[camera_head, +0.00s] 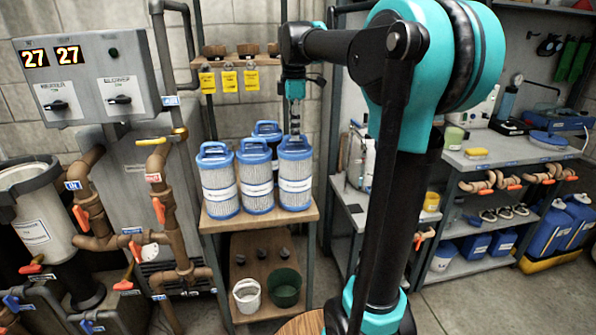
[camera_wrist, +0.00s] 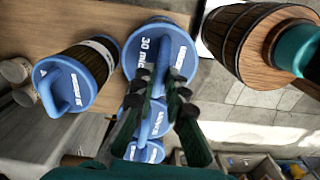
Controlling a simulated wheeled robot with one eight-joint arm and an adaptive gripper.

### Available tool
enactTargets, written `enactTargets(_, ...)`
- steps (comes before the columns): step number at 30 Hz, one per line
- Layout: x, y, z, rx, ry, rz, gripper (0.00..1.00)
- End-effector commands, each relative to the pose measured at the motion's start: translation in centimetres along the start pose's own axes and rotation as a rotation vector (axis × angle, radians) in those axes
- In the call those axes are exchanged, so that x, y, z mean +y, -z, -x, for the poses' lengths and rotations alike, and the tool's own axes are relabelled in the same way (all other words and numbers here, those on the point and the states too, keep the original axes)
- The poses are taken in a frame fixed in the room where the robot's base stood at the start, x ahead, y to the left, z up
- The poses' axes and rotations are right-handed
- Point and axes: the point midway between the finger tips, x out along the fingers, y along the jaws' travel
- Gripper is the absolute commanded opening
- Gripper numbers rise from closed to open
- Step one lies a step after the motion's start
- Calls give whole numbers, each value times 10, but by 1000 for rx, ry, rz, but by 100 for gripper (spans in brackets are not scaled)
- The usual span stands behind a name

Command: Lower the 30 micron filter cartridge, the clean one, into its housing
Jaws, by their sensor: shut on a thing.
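My gripper (camera_head: 295,134) is at the top handle of the right front blue-capped cartridge (camera_head: 295,182). In the wrist view my gripper (camera_wrist: 160,84) is shut on that handle, and the cap of this cartridge (camera_wrist: 148,38) reads "30 mic". Its pleats look pale and clean in the head view. It stands upright at the wooden stand's right front, with no clear gap beneath it. At the left, an open-topped pale vessel with a dark rim (camera_head: 33,222) looks like a housing; its inside is hardly visible.
Similar cartridges stand close by: left (camera_head: 219,187), middle (camera_head: 255,182) and one behind (camera_head: 266,129). The wooden stand (camera_head: 232,226) has a lower shelf with a white bucket (camera_head: 247,297) and green bucket (camera_head: 285,288). Pipes with orange valve handles (camera_head: 159,211) lie between stand and vessel.

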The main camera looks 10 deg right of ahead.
Motion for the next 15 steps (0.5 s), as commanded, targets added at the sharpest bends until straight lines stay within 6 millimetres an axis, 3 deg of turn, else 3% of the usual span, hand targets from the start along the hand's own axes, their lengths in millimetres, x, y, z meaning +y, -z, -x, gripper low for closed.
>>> enactTargets(15, 0, 0, 28, 0, 0, 0, 0)
